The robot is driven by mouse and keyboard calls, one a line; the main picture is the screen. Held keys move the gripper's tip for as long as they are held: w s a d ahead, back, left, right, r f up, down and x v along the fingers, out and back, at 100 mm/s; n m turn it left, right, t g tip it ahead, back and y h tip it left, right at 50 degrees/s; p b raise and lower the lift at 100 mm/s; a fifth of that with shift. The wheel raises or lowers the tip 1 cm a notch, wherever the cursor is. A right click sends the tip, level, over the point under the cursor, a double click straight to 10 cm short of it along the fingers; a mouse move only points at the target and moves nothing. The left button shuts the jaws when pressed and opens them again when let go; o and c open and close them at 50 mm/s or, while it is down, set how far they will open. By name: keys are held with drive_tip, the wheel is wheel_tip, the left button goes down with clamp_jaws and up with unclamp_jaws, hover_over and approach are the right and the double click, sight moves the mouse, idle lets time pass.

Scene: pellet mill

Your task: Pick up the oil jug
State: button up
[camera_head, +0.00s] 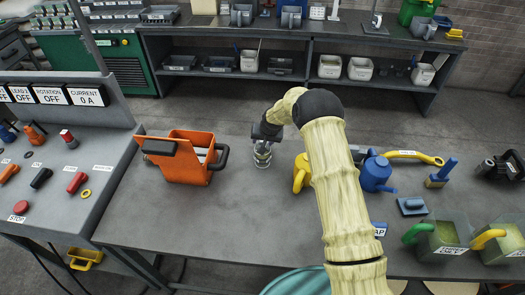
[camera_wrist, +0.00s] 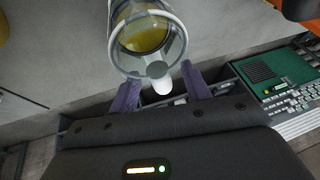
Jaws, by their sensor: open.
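The oil jug, a clear round vessel with yellow liquid and a pale rim, stands on the grey workbench in the head view (camera_head: 262,157). In the wrist view the jug (camera_wrist: 147,35) is seen from above, cut off by the top edge, its pale spout or handle pointing toward my gripper. My gripper (camera_wrist: 160,78) is open, with one purple finger on each side of that pale part. Whether the fingers touch the jug cannot be told. In the head view my gripper (camera_head: 266,131) is at the jug's top, partly hidden by my arm.
An orange carrier (camera_head: 190,158) stands left of the jug. A yellow can (camera_head: 301,174), partly behind my arm, and a blue can (camera_head: 376,174) stand to the right. A control panel (camera_head: 55,170) borders the left. Bare bench lies in front of the jug.

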drive_tip(key=shift+w+a+f, duration=0.2)
drive_tip(key=shift+f, duration=0.35)
clamp_jaws()
drive_tip(key=shift+r, duration=0.1)
wheel_tip(320, 180, up, 10)
drive_tip(key=b, duration=0.3)
idle(0.4)
